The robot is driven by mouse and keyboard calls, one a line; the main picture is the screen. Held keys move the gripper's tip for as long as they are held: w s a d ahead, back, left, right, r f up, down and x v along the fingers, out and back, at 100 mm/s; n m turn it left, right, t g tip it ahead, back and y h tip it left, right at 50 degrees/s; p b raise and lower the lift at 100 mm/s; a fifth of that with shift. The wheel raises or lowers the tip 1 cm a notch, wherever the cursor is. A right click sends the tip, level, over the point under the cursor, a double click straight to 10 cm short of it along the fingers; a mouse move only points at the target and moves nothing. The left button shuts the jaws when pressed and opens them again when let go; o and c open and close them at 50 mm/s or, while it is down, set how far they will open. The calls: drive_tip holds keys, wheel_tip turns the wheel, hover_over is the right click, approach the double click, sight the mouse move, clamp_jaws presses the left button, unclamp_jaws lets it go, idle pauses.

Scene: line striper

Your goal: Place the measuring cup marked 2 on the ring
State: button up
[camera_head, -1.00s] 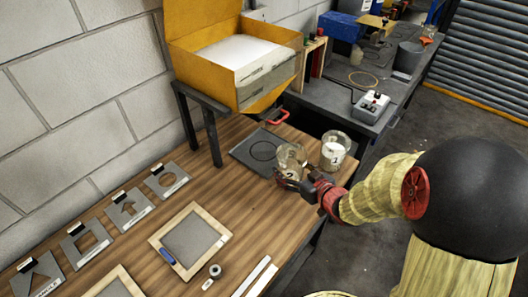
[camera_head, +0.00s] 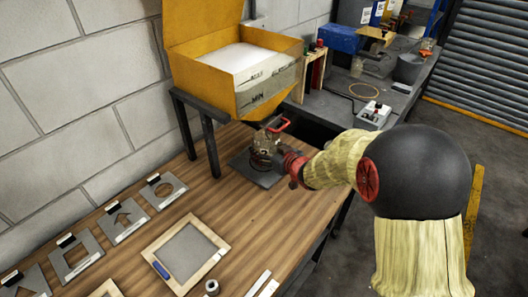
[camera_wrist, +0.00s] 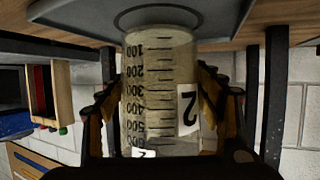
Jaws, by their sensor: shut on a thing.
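The measuring cup marked 2 (camera_wrist: 160,95) is a clear cup with a graduated scale and a white label with a black 2. My gripper (camera_wrist: 165,110) is shut on it, with a finger on each side. In the head view the cup (camera_head: 264,150) is over the dark mat (camera_head: 240,162), with my gripper (camera_head: 282,158) at its right side. The ring (camera_wrist: 160,14) is a dark circle on the mat, just beyond the cup's end in the wrist view. I cannot tell whether the cup touches the mat.
A yellow box (camera_head: 190,85) on a dark stand rises behind the mat. A red handle (camera_head: 279,124) is close to the cup. Metal stencil plates (camera_head: 123,218) and a wooden frame (camera_head: 186,252) lie on the bench to the left and front. Cup 1 is hidden from view.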

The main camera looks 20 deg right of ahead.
drive_tip(key=shift+w+a+f+b, duration=0.3)
drive_tip(key=shift+w+f+b, duration=0.3)
drive_tip(key=shift+w+f, duration=0.25)
drive_tip(key=shift+f, duration=0.1)
drive_tip(key=o, duration=1.8)
drive_tip(key=shift+c, duration=0.2)
drive_tip(key=shift+o, duration=0.4)
